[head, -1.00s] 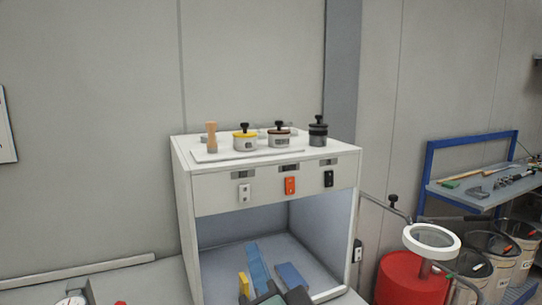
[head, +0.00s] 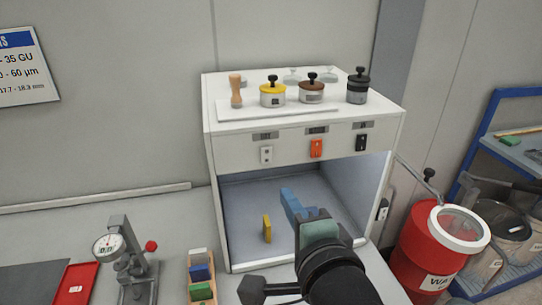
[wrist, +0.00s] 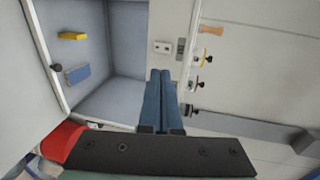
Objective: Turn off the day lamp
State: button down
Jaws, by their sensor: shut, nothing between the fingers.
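The white light cabinet (head: 228,151) stands on the bench, its open interior bluish. Its front panel bears a white switch (head: 266,155), an orange switch (head: 317,148) and a black switch (head: 361,142). Small labels above them are too small to read, so I cannot tell which is the day lamp's. My gripper (head: 287,192), with blue fingers, is shut and empty. It appears below the switch row, in front of the cabinet opening. In the wrist view the fingers (wrist: 159,73) point toward the panel, close to the white switch (wrist: 162,47); they may hide the others.
A yellow block (head: 267,229) stands inside the cabinet; a blue block (wrist: 77,74) shows in the wrist view. Lidded pots (head: 272,94) and a wooden-handled tool (head: 236,92) stand on top. A dial gauge (head: 108,245) is left; a red drum (head: 432,240) is right.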

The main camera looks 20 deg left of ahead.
jog(key=shift+w, duration=0.1)
jog(key=p, duration=0.4)
send_near(265, 153)
jog(key=x, duration=0.4)
jog(key=shift+w+a+f, duration=0.1)
jog(key=shift+w+f, duration=0.15)
jog(key=shift+p+x, duration=0.3)
jog(key=shift+x, duration=0.65)
jog(key=shift+r, duration=0.15)
